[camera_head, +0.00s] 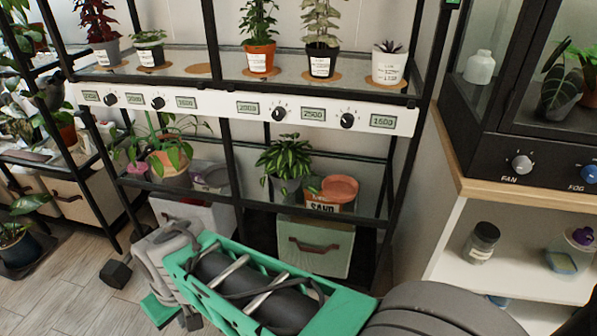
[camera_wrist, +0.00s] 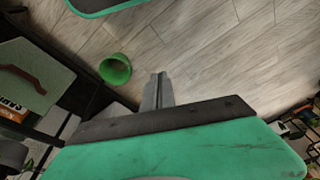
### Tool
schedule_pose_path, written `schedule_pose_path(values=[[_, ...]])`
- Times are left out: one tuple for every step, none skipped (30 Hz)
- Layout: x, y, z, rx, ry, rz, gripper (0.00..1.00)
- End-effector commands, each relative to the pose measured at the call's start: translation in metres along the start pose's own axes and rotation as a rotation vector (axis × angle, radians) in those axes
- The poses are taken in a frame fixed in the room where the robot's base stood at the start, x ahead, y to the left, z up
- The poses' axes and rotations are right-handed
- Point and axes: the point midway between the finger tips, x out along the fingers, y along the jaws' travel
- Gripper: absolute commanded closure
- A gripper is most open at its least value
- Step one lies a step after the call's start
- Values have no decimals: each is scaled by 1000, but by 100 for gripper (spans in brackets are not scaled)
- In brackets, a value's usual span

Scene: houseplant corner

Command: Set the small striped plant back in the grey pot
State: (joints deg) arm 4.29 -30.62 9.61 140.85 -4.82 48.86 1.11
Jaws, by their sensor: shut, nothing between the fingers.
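My gripper (camera_wrist: 159,90) is shut and empty, its fingers close together over the wooden floor in the wrist view. I cannot make out its fingers in the head view. On the upper shelf, a small low green plant (camera_head: 149,37) sits in a dark grey pot (camera_head: 151,55) with a label. A small dark spiky plant (camera_head: 388,47) sits in a whitish pot (camera_head: 388,69) at the right end. On the lower shelf, a grey container (camera_head: 211,178) stands behind leaves; its inside is hidden.
A round green container (camera_wrist: 115,70) is on the floor, apart from my fingers. A bare cork coaster (camera_head: 199,69) lies on the upper shelf. A leafy plant (camera_head: 285,158) and a terracotta-topped container (camera_head: 338,190) share the lower shelf. Black rack posts stand around the shelves.

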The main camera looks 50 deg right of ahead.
Motion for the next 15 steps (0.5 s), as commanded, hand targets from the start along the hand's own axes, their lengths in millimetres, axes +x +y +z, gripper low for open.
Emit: schedule_pose_path(values=[[4, 9, -11, 39, 16, -24, 100], [8, 14, -20, 68, 37, -47, 100], [16, 23, -34, 118, 73, -87, 100], [22, 32, -46, 163, 108, -122, 100], [27, 42, -58, 215, 149, -161, 100], [33, 57, -73, 295, 212, -215, 100], [37, 71, -83, 362, 265, -257, 100], [39, 85, -92, 432, 323, -299, 100], [40, 106, -102, 531, 407, -353, 100], [38, 125, -108, 612, 476, -391, 100], [35, 144, -112, 697, 550, -428, 100], [29, 173, -114, 813, 656, -473, 100], [23, 196, -113, 905, 742, -503, 100], [15, 220, -108, 998, 831, -529, 100], [4, 252, -98, 1118, 952, -558, 100]])
